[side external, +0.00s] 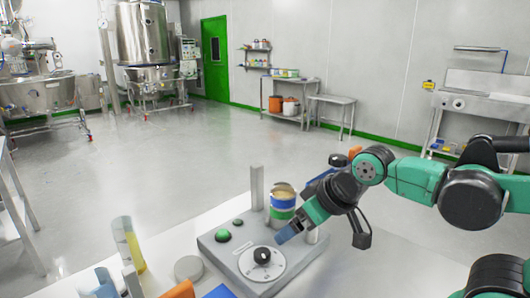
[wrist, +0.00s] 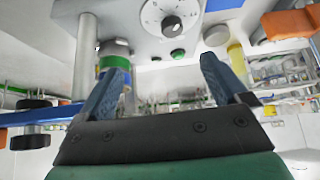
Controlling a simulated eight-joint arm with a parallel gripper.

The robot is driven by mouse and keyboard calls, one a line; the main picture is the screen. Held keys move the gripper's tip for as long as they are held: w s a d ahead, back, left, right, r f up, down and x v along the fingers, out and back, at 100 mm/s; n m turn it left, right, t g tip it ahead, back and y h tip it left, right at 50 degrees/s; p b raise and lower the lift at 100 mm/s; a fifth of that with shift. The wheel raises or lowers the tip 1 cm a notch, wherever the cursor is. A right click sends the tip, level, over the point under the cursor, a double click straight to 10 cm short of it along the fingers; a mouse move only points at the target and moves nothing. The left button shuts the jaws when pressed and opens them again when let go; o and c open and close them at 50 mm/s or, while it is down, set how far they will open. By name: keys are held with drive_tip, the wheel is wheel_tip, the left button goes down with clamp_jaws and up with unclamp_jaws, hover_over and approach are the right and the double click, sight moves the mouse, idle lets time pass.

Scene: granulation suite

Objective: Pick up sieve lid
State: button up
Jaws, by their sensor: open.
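A flat grey round disc (side external: 188,268), which looks like the sieve lid, lies on the white table left of the grey dial device. It also shows in the wrist view (wrist: 215,36), near the top and right of centre. My gripper (side external: 284,237) is over the device, beside the dial and well to the right of the disc. In the wrist view my gripper (wrist: 162,75) has its two blue fingers wide apart, with nothing held between them.
The grey device (side external: 225,250) carries a dial with a black knob (side external: 262,256), a green button (side external: 222,236) and an upright post (side external: 257,188). A banded can (side external: 283,205) stands close behind my gripper. A yellow cylinder (side external: 133,250) and an orange item (side external: 178,290) flank the disc.

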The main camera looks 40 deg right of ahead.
drive_tip(key=w+a+n+g+y, duration=0.15)
drive_tip(key=w+a+n, duration=0.25)
drive_tip(key=w, duration=0.4)
drive_tip(key=n+g+y, duration=0.1)
drive_tip(key=n+g, duration=0.1)
drive_tip(key=n, duration=0.2)
hover_over(189, 265)
drive_tip(key=s+d, duration=0.2)
wheel_tip(189, 265, down, 8)
drive_tip(key=shift+a+r, duration=0.1)
drive_tip(key=shift+y, duration=0.25)
drive_tip(key=shift+x, duration=3.15)
drive_tip(key=shift+s, duration=0.1)
drive_tip(key=c, duration=1.1)
drive_tip(key=shift+r, duration=0.15)
